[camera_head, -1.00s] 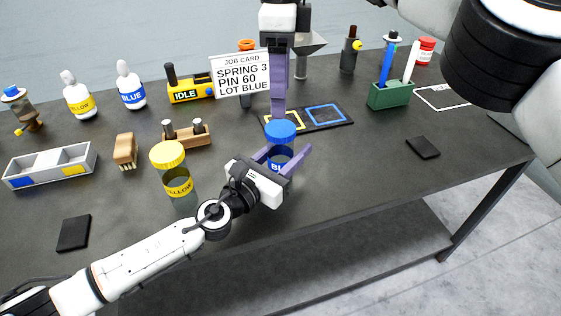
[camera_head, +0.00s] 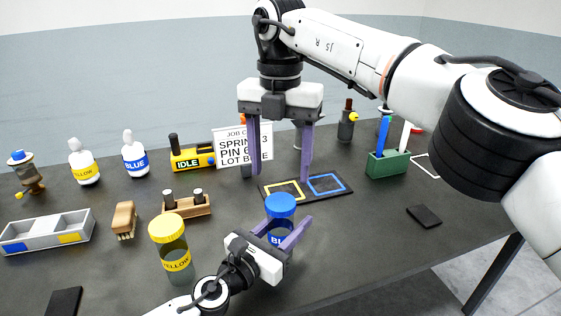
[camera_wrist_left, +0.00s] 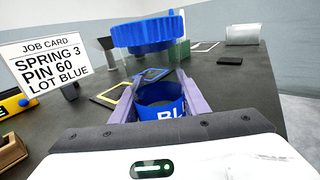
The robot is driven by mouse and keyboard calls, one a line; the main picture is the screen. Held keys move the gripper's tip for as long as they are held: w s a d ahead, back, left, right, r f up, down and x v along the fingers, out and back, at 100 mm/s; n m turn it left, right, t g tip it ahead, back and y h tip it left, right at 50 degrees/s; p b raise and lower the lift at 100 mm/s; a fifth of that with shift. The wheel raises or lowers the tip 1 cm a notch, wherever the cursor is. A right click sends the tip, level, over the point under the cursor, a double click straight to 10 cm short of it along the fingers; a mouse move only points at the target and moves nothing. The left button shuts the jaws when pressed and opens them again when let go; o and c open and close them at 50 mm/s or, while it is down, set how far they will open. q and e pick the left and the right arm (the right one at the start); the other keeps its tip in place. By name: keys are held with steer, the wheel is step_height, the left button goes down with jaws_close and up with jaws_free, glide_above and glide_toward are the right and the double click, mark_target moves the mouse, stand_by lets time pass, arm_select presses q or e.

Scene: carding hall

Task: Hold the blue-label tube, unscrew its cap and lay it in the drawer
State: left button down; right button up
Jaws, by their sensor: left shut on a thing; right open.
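The blue-label tube (camera_head: 280,233) stands upright near the front of the table, with its ridged blue cap (camera_head: 280,206) on top. In the left wrist view its blue label band (camera_wrist_left: 161,110) sits between my fingers, below the cap (camera_wrist_left: 147,34). My left gripper (camera_head: 281,236) is shut on the tube's body. My right gripper (camera_head: 279,173) points down, open and empty, with its purple fingers spread behind and above the cap. No clear drawer shows; a grey two-compartment tray (camera_head: 48,241) with blue and yellow patches lies at the left.
A yellow-capped tube (camera_head: 172,250) stands just left of my left gripper. A wooden block with pegs (camera_head: 188,207), a brush (camera_head: 124,219) and a dark mat with yellow and blue squares (camera_head: 305,195) are nearby. A green holder (camera_head: 388,164) stands right. The front right table is mostly clear.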

mark_target(281, 201)
steer(key=m, duration=1.5)
steer(key=shift+m, duration=0.3)
steer(key=shift+f, duration=4)
steer(key=shift+c, duration=0.5)
